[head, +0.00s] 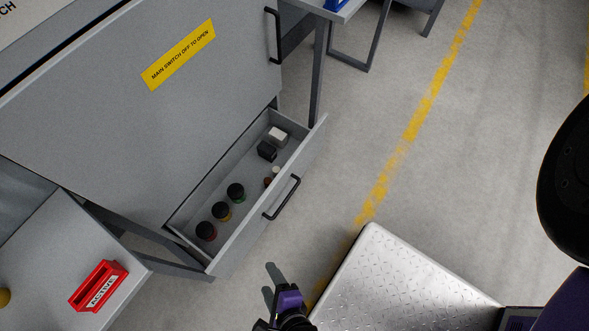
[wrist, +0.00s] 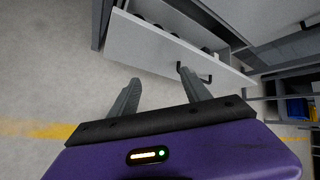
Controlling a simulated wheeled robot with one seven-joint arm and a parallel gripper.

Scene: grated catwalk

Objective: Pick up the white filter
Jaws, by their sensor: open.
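A small white block (head: 278,135), which looks like the white filter, lies at the far end of the open grey drawer (head: 250,226) in the head view. A black block (head: 267,151) sits close beside it. My gripper (head: 272,280) is low in the head view, outside the drawer and short of its near end. In the wrist view my gripper (wrist: 157,84) has its two fingers spread with nothing between them, pointing towards the drawer front (wrist: 150,47). I cannot make out the white block in the wrist view.
The drawer also holds several black-topped jars (head: 221,211) and small brown and white pieces (head: 268,183). Its black handle (head: 282,199) juts outward. A red ACTIVE tray (head: 99,286) lies on the left surface. A metal plate (head: 400,280) is at lower right. Open floor lies right of the drawer.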

